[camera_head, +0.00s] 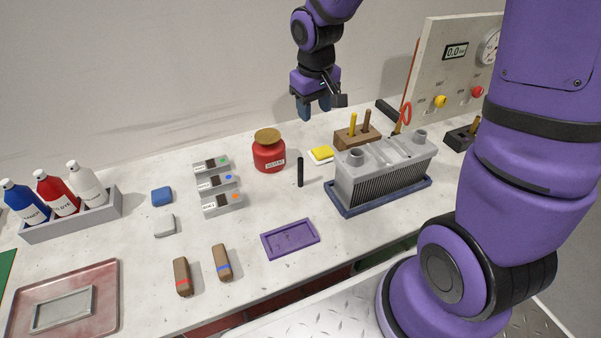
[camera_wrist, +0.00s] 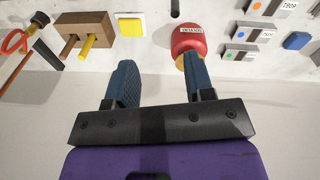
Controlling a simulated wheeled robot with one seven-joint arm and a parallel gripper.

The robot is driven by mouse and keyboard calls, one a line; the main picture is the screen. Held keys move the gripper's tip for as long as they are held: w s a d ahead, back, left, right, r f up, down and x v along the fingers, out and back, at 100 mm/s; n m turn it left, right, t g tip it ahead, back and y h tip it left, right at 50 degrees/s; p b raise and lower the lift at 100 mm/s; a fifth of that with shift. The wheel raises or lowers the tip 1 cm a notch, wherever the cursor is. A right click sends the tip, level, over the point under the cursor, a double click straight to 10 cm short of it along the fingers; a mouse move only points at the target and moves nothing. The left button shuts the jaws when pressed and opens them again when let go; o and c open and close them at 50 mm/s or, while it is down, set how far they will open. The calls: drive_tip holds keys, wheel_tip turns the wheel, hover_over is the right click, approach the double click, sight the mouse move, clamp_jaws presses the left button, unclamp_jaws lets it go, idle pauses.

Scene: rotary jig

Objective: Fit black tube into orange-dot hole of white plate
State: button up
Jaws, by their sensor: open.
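A slim black tube (camera_head: 300,171) stands upright on the table, right of the red jar; its end shows at the top edge of the wrist view (camera_wrist: 175,8). Three pale blocks with white labels, dark patches and coloured dots stand left of it. The front block (camera_head: 222,204) has the orange dot and also shows in the wrist view (camera_wrist: 270,6). The middle one has a blue dot, the back one green. I cannot make out a hole in the orange-dot block. My gripper (camera_head: 314,108) is open and empty, high above the table's back; its blue fingers (camera_wrist: 160,82) are apart.
A red jar (camera_head: 269,155), a yellow-topped pad (camera_head: 320,154), a wooden block with pegs (camera_head: 357,137) and a grey finned unit (camera_head: 385,172) surround the tube. A purple tray (camera_head: 290,240) lies in front. Two brown pieces (camera_head: 221,262) lie at front left.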

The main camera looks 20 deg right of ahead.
drive_tip(key=g, duration=0.1)
hover_over(300, 159)
drive_tip(key=shift+n+y, duration=0.3)
drive_tip(key=shift+y, duration=0.1)
drive_tip(key=f, duration=1)
drive_tip(key=shift+s, duration=0.25)
wheel_tip(300, 159, down, 5)
drive_tip(key=shift+f, duration=0.1)
drive_tip(key=shift+w+f, duration=0.15)
drive_tip(key=shift+f, duration=1.2)
drive_tip(key=shift+w+f, duration=0.1)
drive_tip(key=shift+f, duration=1.25)
clamp_jaws()
